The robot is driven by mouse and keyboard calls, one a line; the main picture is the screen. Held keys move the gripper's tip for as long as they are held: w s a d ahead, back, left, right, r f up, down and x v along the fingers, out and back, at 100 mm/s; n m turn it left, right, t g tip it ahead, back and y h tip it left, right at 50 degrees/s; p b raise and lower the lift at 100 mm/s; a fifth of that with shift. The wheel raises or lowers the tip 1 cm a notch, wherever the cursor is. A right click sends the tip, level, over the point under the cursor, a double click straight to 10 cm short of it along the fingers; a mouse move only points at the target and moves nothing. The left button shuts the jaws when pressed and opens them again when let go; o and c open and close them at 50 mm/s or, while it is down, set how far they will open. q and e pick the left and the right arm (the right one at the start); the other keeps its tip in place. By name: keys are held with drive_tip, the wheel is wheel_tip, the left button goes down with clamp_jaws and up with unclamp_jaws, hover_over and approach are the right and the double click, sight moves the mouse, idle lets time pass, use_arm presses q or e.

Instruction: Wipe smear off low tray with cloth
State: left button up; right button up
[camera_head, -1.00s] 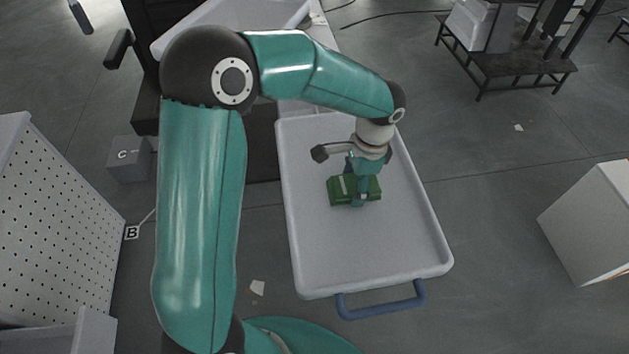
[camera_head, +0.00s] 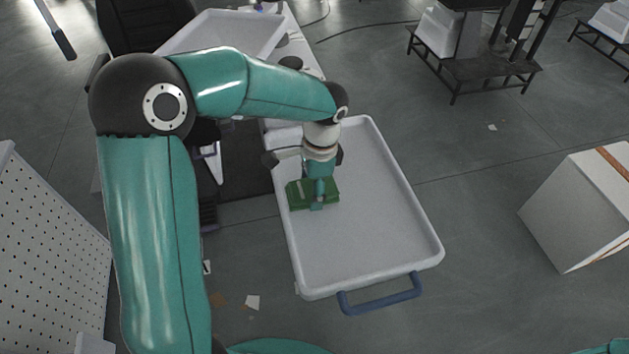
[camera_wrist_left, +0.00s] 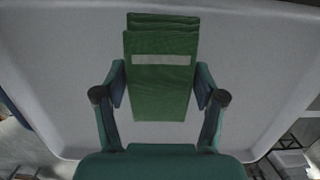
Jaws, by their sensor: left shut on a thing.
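The low tray (camera_head: 375,240) is light grey with a raised rim and a blue handle (camera_head: 380,294) at its near end. My left gripper (camera_head: 317,200) is over the tray's left side, shut on a folded green cloth (camera_head: 298,196) with a pale stripe. The cloth is at the tray surface, close to the left rim. In the left wrist view the cloth (camera_wrist_left: 160,95) sits between both fingers (camera_wrist_left: 160,98), with the grey tray (camera_wrist_left: 255,70) behind it. No smear shows on the visible tray surface; the area under the cloth and gripper is hidden. My right gripper is not in view.
A white box (camera_head: 580,205) with a brown strip stands on the floor at right. A perforated white panel (camera_head: 45,260) is at far left. A dark metal stand (camera_head: 475,65) is at the back right.

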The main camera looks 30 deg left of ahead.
use_arm(q)
wheel_tip(320, 180, up, 3)
drive_tip(key=shift+r+p, duration=0.2)
drive_tip(key=shift+p, duration=0.95)
drive_tip(key=shift+r, duration=1.1)
drive_tip(key=shift+d, duration=0.1)
